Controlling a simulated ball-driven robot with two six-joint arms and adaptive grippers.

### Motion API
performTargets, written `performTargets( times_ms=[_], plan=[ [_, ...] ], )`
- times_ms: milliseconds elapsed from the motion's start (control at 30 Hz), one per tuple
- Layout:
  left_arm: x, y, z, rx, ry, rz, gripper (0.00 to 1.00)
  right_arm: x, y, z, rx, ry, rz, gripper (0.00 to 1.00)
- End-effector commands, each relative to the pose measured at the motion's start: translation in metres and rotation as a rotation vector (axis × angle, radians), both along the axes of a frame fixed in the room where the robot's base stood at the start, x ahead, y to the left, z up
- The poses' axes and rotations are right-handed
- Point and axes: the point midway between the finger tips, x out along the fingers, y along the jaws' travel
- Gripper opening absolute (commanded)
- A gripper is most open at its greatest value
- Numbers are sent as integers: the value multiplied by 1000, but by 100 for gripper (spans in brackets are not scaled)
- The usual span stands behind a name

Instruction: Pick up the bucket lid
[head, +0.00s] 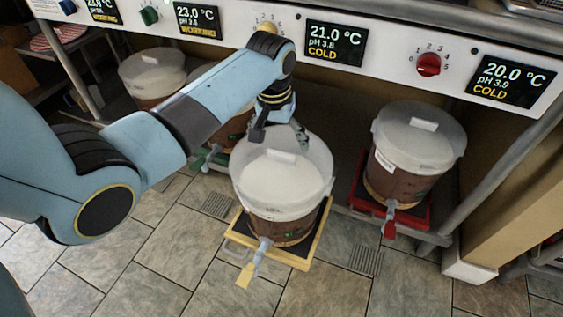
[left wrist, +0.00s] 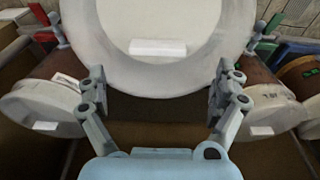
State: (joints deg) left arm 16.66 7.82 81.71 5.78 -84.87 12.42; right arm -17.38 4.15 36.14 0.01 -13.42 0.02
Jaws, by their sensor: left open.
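A translucent white bucket lid (head: 280,180) with a small pale label or handle block sits on the bucket (head: 282,228) on the yellow-edged stand in the middle of the head view. In the left wrist view the lid (left wrist: 158,75) fills the upper middle. My left gripper (head: 285,132) is above the far edge of this lid. Its two fingers (left wrist: 160,92) are open, spread on either side of the lid's near rim in the wrist view, with nothing held. Whether the fingers touch the rim cannot be told. My right gripper is not in view.
A lidded bucket (head: 415,145) stands on a red stand to the right. Another lidded bucket (head: 152,75) stands at the back left, and one is partly hidden behind my arm. A white control panel (head: 400,55) with displays and knobs runs above. The tiled floor (head: 160,250) in front is clear.

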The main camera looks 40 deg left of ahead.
Motion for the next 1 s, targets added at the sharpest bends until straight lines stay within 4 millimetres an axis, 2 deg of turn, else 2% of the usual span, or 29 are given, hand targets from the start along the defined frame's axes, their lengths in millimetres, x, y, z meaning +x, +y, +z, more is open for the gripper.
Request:
performTargets(
  times_ms=[167,233,333,400,667,767,1000],
  plan=[
    [1,-1,-13,-1,0,0,99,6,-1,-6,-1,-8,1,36],
    [1,-2,-24,-1,3,0,99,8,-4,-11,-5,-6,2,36],
    [2,-3,-43,-1,4,0,99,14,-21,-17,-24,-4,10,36],
    [3,-2,-53,-1,5,0,99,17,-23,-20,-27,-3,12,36],
    [6,-2,-55,-1,-1,0,99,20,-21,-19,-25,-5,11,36],
    [6,-2,-54,-1,-1,0,89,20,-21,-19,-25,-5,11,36],
    [5,-2,-55,-1,0,0,57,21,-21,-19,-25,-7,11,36]
  ],
)
